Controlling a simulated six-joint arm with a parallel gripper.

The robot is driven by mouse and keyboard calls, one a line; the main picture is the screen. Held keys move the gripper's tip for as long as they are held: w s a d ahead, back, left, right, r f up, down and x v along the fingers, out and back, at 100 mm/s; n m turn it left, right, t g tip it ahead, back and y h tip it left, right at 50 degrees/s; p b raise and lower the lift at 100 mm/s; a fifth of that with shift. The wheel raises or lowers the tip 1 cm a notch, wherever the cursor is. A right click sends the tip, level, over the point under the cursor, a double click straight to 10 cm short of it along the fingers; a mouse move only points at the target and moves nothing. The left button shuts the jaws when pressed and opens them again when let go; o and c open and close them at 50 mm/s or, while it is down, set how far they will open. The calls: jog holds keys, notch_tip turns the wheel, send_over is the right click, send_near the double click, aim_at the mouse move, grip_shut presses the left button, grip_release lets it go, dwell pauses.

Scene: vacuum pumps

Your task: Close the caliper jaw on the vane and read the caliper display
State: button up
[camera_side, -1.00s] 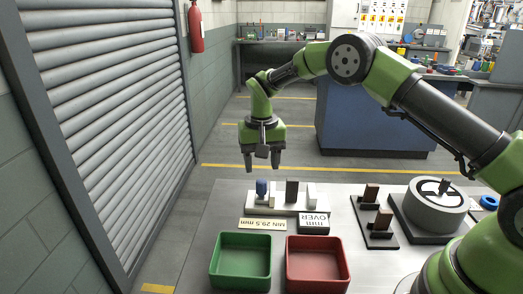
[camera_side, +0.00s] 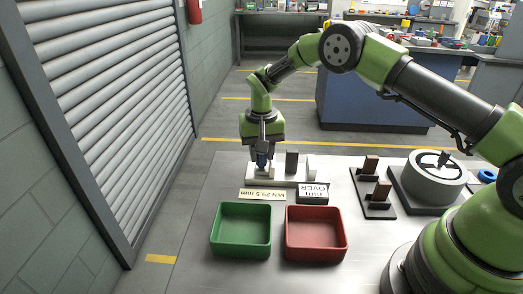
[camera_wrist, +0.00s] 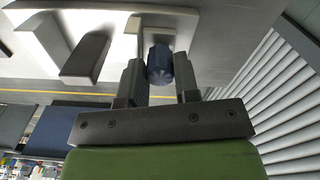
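The caliper (camera_side: 291,183) is a pale block with upright posts at the far edge of the metal table. A blue knob (camera_wrist: 160,64) stands on its left part, the jaw side. The dark upright plate, likely the vane (camera_side: 292,162), stands right of the knob, with a pale post (camera_side: 311,164) beyond it. My gripper (camera_wrist: 160,78) is down at the knob, with a finger close on each side. It appears shut on the knob; the fingertips are partly hidden in the side view. The display (camera_side: 314,193) shows upside-down text, "mm" and "OVER".
A yellow label (camera_side: 262,195) reads "MIN 29.5 mm". A green bin (camera_side: 241,250) and a red bin (camera_side: 316,254) stand empty in front.

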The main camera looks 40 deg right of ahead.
jog(key=c, duration=0.4)
jog(key=shift+s+d, duration=1.7)
jog(key=shift+d, duration=0.1)
jog(key=o, duration=0.9)
jog(key=shift+o, duration=0.2)
jog(key=shift+r, duration=0.15)
jog(key=shift+c, duration=0.4)
